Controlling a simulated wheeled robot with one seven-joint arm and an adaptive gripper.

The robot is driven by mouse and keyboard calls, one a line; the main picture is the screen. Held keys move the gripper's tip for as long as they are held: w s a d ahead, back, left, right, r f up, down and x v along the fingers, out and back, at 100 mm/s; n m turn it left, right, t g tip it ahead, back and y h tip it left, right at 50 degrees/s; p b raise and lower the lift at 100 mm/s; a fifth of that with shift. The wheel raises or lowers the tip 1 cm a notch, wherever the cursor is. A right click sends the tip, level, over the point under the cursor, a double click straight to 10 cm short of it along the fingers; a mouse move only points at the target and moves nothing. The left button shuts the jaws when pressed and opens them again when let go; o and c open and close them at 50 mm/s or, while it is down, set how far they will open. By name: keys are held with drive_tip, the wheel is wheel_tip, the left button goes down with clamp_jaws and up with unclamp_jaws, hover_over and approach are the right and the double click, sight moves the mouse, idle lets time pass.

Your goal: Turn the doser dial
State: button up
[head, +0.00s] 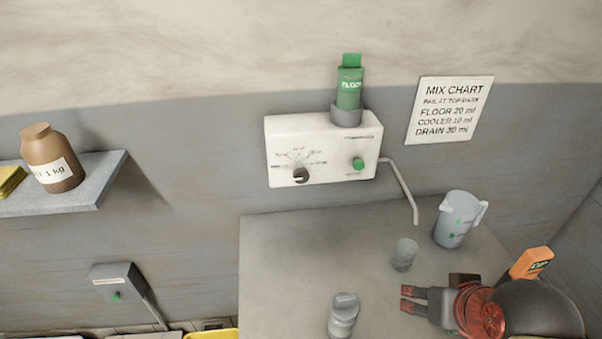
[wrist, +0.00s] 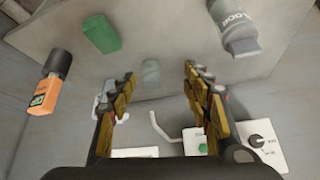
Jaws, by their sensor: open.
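The doser (head: 325,150) is a white wall box with a small dark dial (head: 301,175) at its lower left, ringed by printed marks. The dial's exact setting is too small to read. A green button (head: 358,164) sits at the right of the box, and a green bottle (head: 348,88) stands in a holder on top. My gripper (head: 407,298) is over the counter, below and right of the dial, well apart from it. Its jaws are open and empty. In the wrist view the doser dial (wrist: 257,141) shows at lower right, beyond the fingers (wrist: 162,75).
The grey counter (head: 285,260) holds a clear cup (head: 404,254), a jug (head: 457,218) and a grey bottle (head: 343,315). An orange device (head: 530,263) is at right. A spout tube (head: 402,185) leaves the doser. A shelf (head: 95,192) with a brown jar (head: 52,160) is left.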

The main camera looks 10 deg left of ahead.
drive_tip(key=w+a+r+n+t+y+p, duration=0.1)
drive_tip(key=w+a+r+p, duration=0.1)
drive_tip(key=w+a+p, duration=0.3)
drive_tip(key=w+a+r+t+y, duration=0.1)
drive_tip(key=w+a+t, duration=0.15)
drive_tip(key=w, duration=0.45)
drive_tip(key=n+t+y+p, duration=0.15)
drive_tip(key=t+p, duration=0.25)
drive_tip(key=p, duration=0.6)
approach(302, 177)
drive_tip(key=w+d+f, duration=0.3)
drive_tip(key=w+f, duration=0.1)
drive_tip(key=w, duration=0.2)
drive_tip(key=w+a+t+p, duration=0.1)
drive_tip(key=a, duration=0.1)
drive_tip(key=w+a+t+y+p, duration=0.1)
drive_tip(key=a+p, duration=0.1)
drive_tip(key=w+a+r+t+p, duration=0.1)
drive_tip(key=w+a, duration=0.1)
drive_tip(key=shift+n+y+p, duration=0.35)
drive_tip(key=c, duration=0.3)
drive_tip(key=c, duration=0.8)
drive_tip(key=shift+c, duration=0.3)
